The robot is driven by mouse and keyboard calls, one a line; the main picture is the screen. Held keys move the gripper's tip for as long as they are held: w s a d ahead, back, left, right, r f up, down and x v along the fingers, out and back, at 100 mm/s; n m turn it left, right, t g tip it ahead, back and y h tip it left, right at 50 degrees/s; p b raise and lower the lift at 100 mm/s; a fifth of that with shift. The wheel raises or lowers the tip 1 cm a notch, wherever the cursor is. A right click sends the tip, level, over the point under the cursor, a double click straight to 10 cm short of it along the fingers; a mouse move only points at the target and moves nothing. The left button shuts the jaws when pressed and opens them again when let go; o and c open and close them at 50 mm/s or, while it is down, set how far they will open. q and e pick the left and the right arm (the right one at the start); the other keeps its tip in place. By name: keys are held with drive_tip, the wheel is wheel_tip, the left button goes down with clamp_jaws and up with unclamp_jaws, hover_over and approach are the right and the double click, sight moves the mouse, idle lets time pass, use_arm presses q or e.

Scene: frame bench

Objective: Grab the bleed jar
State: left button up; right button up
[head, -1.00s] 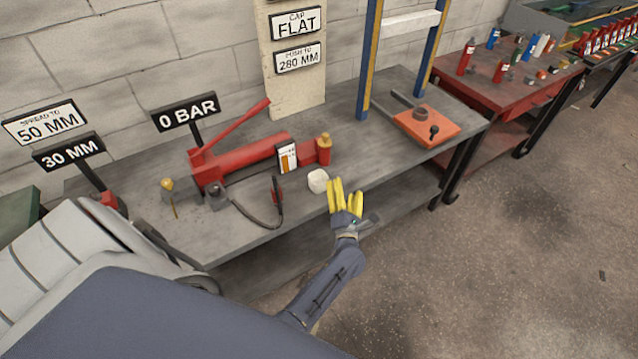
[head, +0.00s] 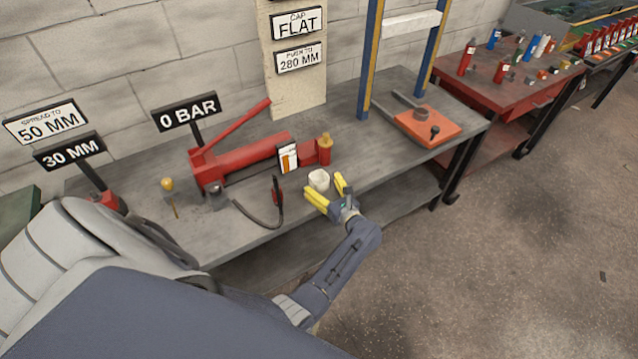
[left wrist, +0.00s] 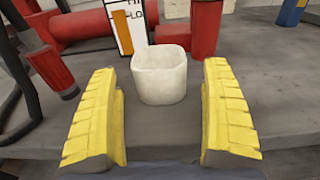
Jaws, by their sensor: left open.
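The bleed jar, which I take to be the small white open cup (head: 319,179), stands upright on the grey bench near its front edge. My left gripper (head: 328,193) has yellow fingers and is open just in front of the cup, with nothing between them. In the left wrist view the cup (left wrist: 159,75) sits ahead of the gap between the two fingers (left wrist: 160,115), roughly centred and a little beyond the tips. The cup looks empty, though its bottom is hidden. My right gripper is not in view.
Behind the cup lies a red hand pump (head: 245,160) with a white and orange level gauge (head: 288,158) and a black hose (head: 258,215). An orange plate (head: 427,127) sits to the right on the bench (head: 365,150). Bench surface right of the cup is clear.

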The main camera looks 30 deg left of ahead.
use_arm(q)
drive_tip(key=shift+x, duration=1.35)
drive_tip(key=c, duration=1.3)
drive_tip(key=shift+r, duration=0.15)
